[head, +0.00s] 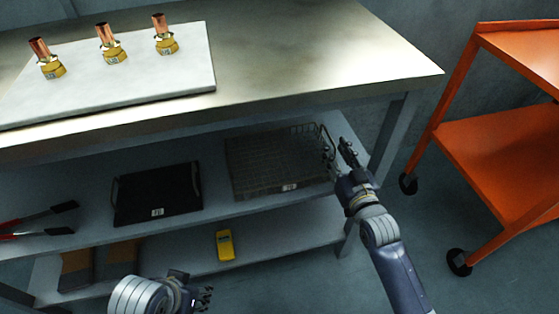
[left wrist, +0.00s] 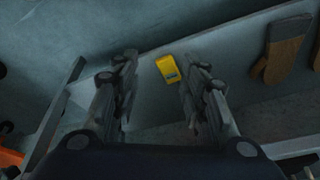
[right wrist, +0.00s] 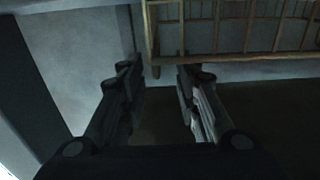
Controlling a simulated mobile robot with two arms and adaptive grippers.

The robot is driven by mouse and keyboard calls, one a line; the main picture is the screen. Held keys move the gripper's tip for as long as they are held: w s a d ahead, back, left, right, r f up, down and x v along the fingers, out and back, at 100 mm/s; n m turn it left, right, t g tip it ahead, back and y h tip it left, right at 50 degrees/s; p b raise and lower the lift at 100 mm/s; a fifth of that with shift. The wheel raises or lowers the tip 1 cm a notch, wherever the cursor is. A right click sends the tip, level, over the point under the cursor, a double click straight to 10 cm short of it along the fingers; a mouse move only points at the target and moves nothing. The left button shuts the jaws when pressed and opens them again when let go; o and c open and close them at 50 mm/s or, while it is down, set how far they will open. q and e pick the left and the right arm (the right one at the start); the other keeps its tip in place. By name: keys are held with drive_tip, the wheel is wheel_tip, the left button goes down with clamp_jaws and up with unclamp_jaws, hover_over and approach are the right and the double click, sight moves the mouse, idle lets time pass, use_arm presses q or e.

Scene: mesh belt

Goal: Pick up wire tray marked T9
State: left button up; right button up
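The wire tray (head: 262,160) is a dark mesh basket with a small pale tag on its front, too small to read. It sits on the upper shelf under the bench, at its right end. My right gripper (head: 335,150) is at the tray's right end. In the right wrist view its fingers (right wrist: 160,72) are apart, with the tray's wire side (right wrist: 238,32) just ahead. One finger overlaps the wires and the other is left of the tray's corner. Contact cannot be told. My left gripper (head: 203,292) is low in front of the shelves, open and empty in its wrist view (left wrist: 158,65).
A black tray (head: 158,190) and red-handled tools (head: 30,225) share the upper shelf (head: 214,195). A yellow device (head: 225,245) and brown items lie below. The bench top (head: 300,50) overhangs, with a leg (head: 390,135) beside my right arm. An orange cart (head: 500,150) stands right.

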sight(331, 138)
drive_tip(key=b+x, duration=0.1)
drive_tip(key=x, duration=0.3)
drive_tip(key=shift+w, duration=0.35)
use_arm(q)
drive_tip(key=w+d+r+t, duration=0.1)
drive_tip(key=w+d+t, duration=0.1)
drive_tip(key=w, duration=0.4)
drive_tip(key=shift+w+r+t+h, duration=0.3)
drive_tip(key=shift+t+h, duration=0.1)
drive_tip(key=shift+t, duration=0.3)
use_arm(e)
drive_tip(key=shift+c, duration=0.6)
clamp_jaws()
